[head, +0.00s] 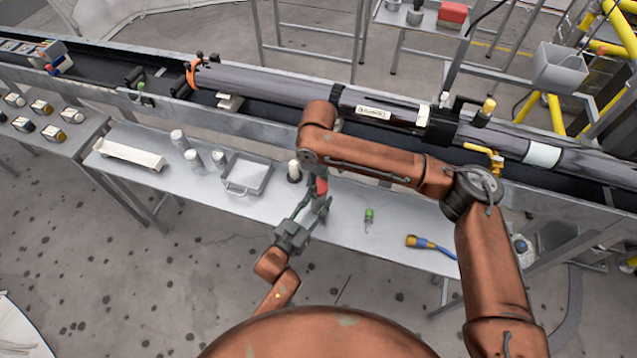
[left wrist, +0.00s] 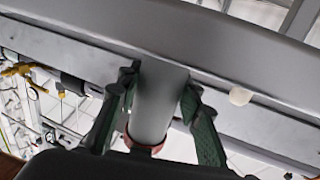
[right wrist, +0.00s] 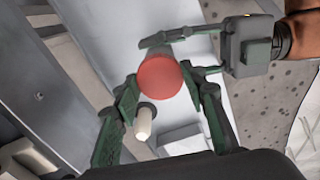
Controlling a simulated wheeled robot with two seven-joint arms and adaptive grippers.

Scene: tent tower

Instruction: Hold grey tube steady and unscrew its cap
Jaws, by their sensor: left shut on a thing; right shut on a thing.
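The grey tube (left wrist: 158,100) is between the two green fingers of my left gripper (left wrist: 155,85). My left gripper also shows in the head view (head: 318,206), above the front edge of the table. The tube's red cap (right wrist: 160,77) faces the right wrist camera and sits between the fingers of my right gripper (right wrist: 165,84), which is shut on it. In the head view the red cap (head: 321,186) shows just above the left gripper, and my right gripper (head: 319,178) is mostly hidden under its own arm.
A white cylinder (head: 294,168) stands close to the grippers. A grey tray (head: 246,175), white cylinders (head: 179,140) and a long white tray (head: 128,154) are left on the table. A green-topped item (head: 369,215) and a blue-yellow tool (head: 430,244) lie right. A conveyor (head: 215,118) runs behind.

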